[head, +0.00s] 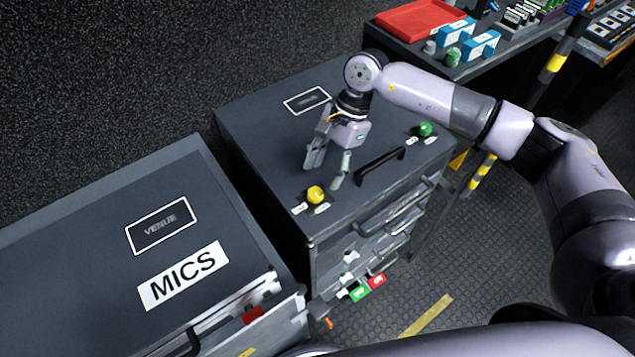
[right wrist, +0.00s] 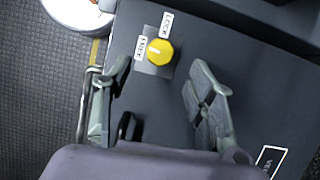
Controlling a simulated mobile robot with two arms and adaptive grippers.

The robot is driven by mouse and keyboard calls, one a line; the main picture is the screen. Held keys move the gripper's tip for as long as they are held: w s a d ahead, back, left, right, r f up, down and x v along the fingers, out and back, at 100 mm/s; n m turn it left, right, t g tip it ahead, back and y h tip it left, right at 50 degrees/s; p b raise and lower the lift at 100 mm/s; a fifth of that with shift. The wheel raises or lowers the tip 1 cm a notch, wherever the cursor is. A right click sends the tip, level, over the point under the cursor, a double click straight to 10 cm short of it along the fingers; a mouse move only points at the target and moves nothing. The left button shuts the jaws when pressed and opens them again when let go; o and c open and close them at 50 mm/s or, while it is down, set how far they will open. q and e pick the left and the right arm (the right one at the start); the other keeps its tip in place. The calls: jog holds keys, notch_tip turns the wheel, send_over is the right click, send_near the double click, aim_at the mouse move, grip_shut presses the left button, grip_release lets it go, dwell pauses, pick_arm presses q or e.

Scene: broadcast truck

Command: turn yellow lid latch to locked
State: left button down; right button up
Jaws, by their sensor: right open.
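The yellow lid latch (head: 315,194) is a round knob at the near left corner of the dark case lid (head: 262,135). In the right wrist view the yellow latch (right wrist: 159,52) sits between two white labels; the upper one seems to read LOCK (right wrist: 166,24). A short pale mark on the knob lies toward the left label (right wrist: 140,48). My right gripper (head: 325,174) is open and empty above the lid, just beyond the latch. In the right wrist view its fingertips (right wrist: 160,70) straddle the line to the latch, apart from it. I cannot make out my left gripper.
A black handle (head: 380,165) and a green knob (head: 425,129) stand on the same lid, to the right. A MICS case (head: 100,255) is at left, across a narrow gap. A bench with a red tray (head: 415,18) is at the back right.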

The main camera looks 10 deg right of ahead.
aim_at(316, 192)
jog(key=p+x, duration=0.1)
jog(key=x, duration=0.5)
jog(key=shift+c, duration=0.2)
jog(key=c, duration=1.1)
